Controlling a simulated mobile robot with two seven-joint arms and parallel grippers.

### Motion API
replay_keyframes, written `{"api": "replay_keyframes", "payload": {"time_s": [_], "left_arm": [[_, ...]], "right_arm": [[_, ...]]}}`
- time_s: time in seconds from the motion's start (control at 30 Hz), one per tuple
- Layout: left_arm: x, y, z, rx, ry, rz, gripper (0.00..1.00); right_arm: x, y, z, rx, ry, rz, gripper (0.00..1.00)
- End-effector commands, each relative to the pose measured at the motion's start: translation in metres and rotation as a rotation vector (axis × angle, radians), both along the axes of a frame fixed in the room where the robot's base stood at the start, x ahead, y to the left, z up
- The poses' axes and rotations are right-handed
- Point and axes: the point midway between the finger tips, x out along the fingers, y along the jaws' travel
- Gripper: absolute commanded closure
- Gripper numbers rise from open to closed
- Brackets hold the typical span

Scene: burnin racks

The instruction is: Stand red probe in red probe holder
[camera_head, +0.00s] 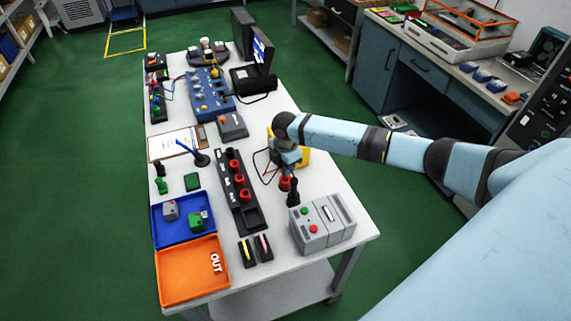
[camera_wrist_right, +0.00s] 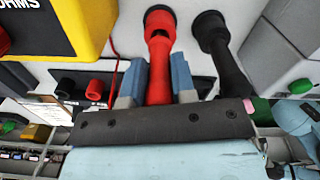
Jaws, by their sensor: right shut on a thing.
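The red probe (camera_wrist_right: 160,75) is between the two fingers of my right gripper (camera_wrist_right: 157,82), which is shut on it. Its far end meets a flared red cup, the red probe holder (camera_wrist_right: 159,18), and they look lined up; I cannot tell how deep the probe sits. In the head view my right gripper (camera_head: 288,160) is just above the red holder (camera_head: 286,184), with the probe mostly hidden. The black probe (camera_wrist_right: 225,65) stands in its black holder (camera_wrist_right: 209,20) beside the red one, also seen in the head view (camera_head: 293,192). My left gripper is out of view.
The yellow meter (camera_head: 304,156) is close behind the gripper, with thin leads nearby. A grey box with buttons (camera_head: 322,225) stands just in front. A black rack with red sockets (camera_head: 250,217) lies to the left. Blue (camera_head: 180,238) and orange (camera_head: 190,271) trays are at the front left.

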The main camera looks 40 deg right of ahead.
Motion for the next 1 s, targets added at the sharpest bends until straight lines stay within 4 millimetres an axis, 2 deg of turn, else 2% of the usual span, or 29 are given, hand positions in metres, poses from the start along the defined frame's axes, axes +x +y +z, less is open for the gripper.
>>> {"api": "replay_keyframes", "payload": {"time_s": [0.87,0.9,1.0], "left_arm": [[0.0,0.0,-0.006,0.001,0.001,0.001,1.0],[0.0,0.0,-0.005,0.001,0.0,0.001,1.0],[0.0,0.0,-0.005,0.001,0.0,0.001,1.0]], "right_arm": [[0.0,0.0,-0.017,0.0,0.0,0.0,0.99],[0.0,0.0,-0.016,0.0,0.0,0.0,0.66],[0.0,0.0,-0.016,0.0,0.0,0.0,0.46]]}}
